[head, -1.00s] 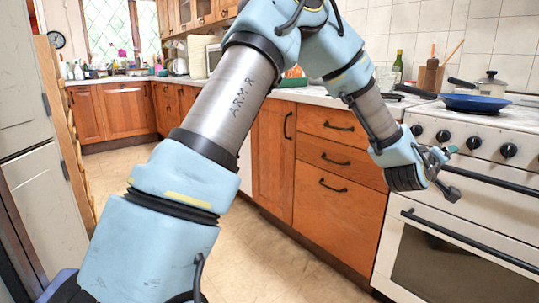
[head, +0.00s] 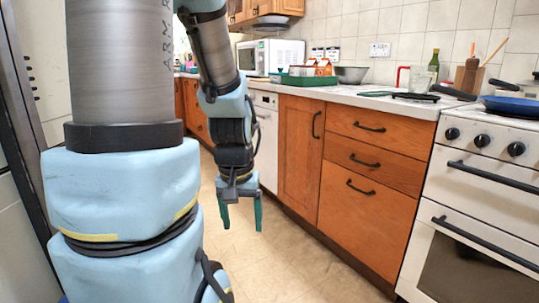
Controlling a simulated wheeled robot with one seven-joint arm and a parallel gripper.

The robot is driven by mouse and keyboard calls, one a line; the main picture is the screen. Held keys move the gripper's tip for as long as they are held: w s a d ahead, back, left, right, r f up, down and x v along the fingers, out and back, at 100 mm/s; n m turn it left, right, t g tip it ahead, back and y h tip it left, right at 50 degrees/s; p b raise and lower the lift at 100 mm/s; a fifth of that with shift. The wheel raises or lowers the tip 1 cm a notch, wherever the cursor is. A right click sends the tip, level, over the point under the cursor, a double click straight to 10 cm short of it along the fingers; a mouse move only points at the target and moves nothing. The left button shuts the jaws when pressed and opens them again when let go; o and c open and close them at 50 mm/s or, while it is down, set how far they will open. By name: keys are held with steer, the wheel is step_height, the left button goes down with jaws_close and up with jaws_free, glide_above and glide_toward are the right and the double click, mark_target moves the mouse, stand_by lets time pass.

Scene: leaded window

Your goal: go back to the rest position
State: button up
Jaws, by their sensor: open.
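My gripper (head: 241,213) hangs pointing down over the floor in the head view, left of the middle. Its two teal fingers are apart, with nothing between them. It is in front of the white appliance front and the wooden cabinets, clear of both as far as I can see. My upper arm fills the left side of the view and hides what is behind it.
Wooden drawers (head: 374,155) and a white stove (head: 470,200) stand at the right. The tiled floor (head: 290,262) is clear.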

step_height(320, 180, up, 23)
steer(key=p, duration=2.2)
steer(key=shift+s+a+f+p, duration=0.15)
steer(key=shift+s+a+p, duration=0.2)
steer(key=shift+s, duration=0.05)
